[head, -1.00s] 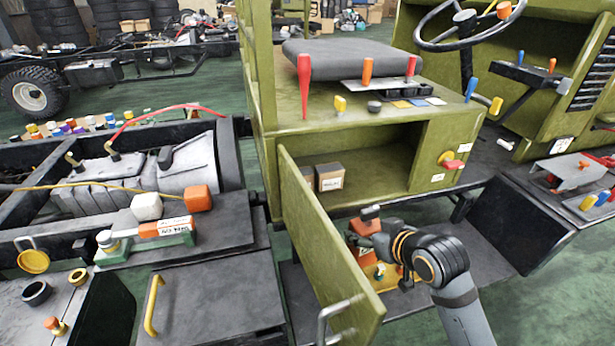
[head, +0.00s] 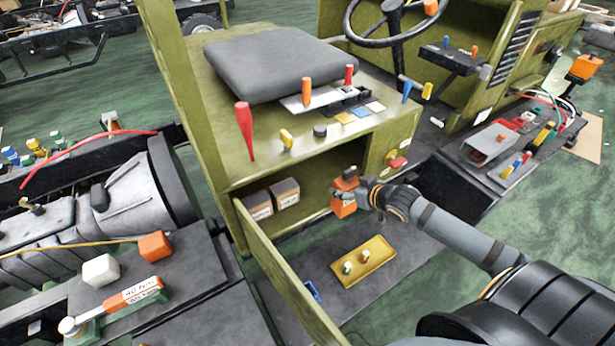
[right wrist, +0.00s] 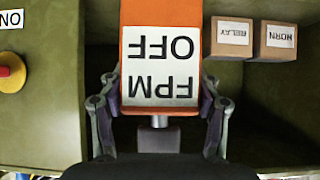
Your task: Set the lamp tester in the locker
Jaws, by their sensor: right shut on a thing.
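The orange block (head: 344,207), which I take for the lamp tester, is held in my right gripper (head: 362,194) at the right part of the locker opening. In the right wrist view the orange block (right wrist: 160,14) carries a white label with black letters, between the two fingers (right wrist: 160,110). The locker is the green compartment (head: 322,176) under the seat. Its door (head: 275,262) stands open toward the front left. I cannot tell how far inside the block is. My left gripper is not in view.
Two brown boxes (head: 285,193), marked relay and horn in the right wrist view, stand in the locker's left part. Free room lies between them and the block. A yellow tray (head: 372,264) with two small knobs lies on the dark step (head: 410,245) below.

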